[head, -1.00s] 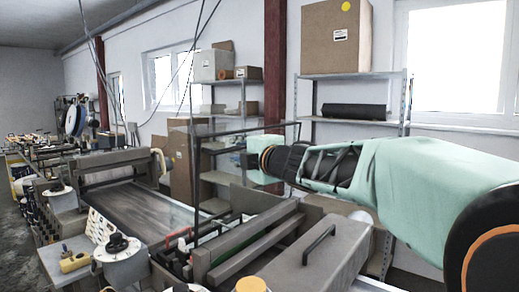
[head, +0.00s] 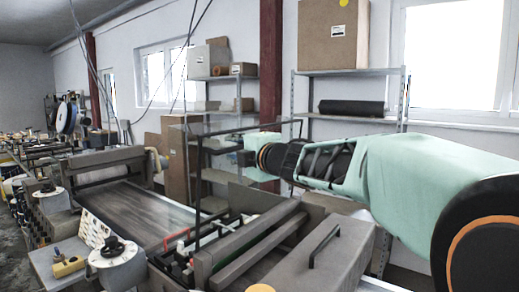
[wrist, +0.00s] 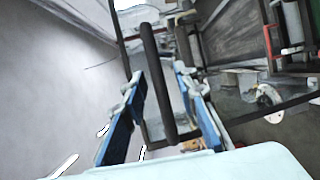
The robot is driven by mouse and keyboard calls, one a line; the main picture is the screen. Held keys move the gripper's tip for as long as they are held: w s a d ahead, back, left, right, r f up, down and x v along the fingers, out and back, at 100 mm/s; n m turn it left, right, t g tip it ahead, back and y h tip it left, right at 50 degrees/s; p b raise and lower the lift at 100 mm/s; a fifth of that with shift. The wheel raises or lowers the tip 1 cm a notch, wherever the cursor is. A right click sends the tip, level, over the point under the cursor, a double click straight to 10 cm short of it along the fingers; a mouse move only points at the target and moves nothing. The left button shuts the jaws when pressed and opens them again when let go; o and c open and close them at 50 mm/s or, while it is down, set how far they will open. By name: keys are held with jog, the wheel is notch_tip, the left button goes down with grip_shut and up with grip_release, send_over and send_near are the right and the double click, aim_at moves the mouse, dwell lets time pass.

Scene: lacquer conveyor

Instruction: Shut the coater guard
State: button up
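The coater guard (head: 197,170) is a clear panel in a thin dark frame. It stands raised, about upright, over the coating machine in the head view. A dark bar handle (wrist: 152,75) shows in the wrist view, with a dark frame edge beside it. My gripper (wrist: 158,82) is open, with its blue-padded fingers on either side of the bar and gaps showing. Whether a finger touches the bar I cannot tell. In the head view my gripper (head: 238,144) is at the guard, and its fingertips are hard to make out.
The machine bed (head: 140,212) lies low at the left, with a red handle (head: 177,240) near the guard's foot. A grey cover with a black handle (head: 323,246) is in front. Shelves with boxes (head: 333,33) stand behind my arm. Wires hang at upper left.

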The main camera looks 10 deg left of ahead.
grip_shut()
jog(key=shift+a+r, duration=0.1)
jog(key=shift+a, duration=0.05)
